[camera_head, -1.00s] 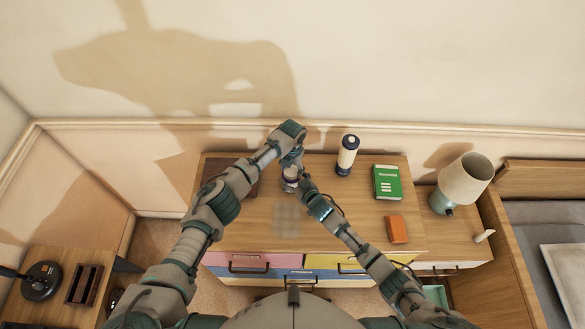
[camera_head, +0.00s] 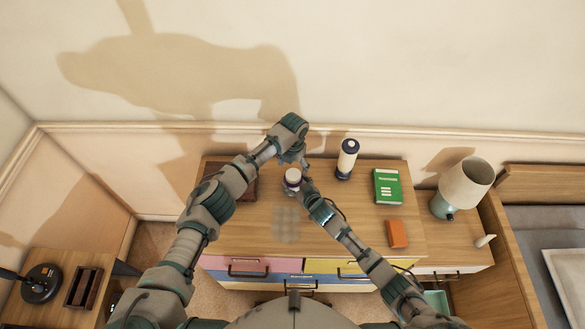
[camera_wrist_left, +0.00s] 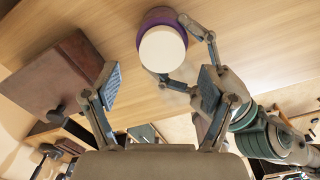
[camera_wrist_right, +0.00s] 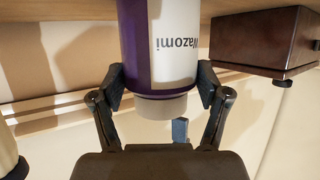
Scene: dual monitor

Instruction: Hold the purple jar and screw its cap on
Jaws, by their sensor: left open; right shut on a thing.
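The purple jar (camera_head: 291,186) stands upright on the dresser top, with a white label printed "Wazomi" that shows in the right wrist view (camera_wrist_right: 135,40). Its pale cap (camera_wrist_left: 162,49) sits on the jar's mouth; how tightly it is screwed I cannot tell. The cap also shows in the right wrist view (camera_wrist_right: 161,106). My right gripper (camera_wrist_right: 162,80) is shut on the jar from the side, near its upper part. My left gripper (camera_wrist_left: 158,80) is open and empty, behind and above the jar, apart from the cap.
On the dresser top (camera_head: 255,225) a dark wooden box (camera_head: 243,187) lies left of the jar. A white bottle with a dark cap (camera_head: 347,158), a green book (camera_head: 387,185) and an orange block (camera_head: 397,233) lie to the right. The dresser front is clear.

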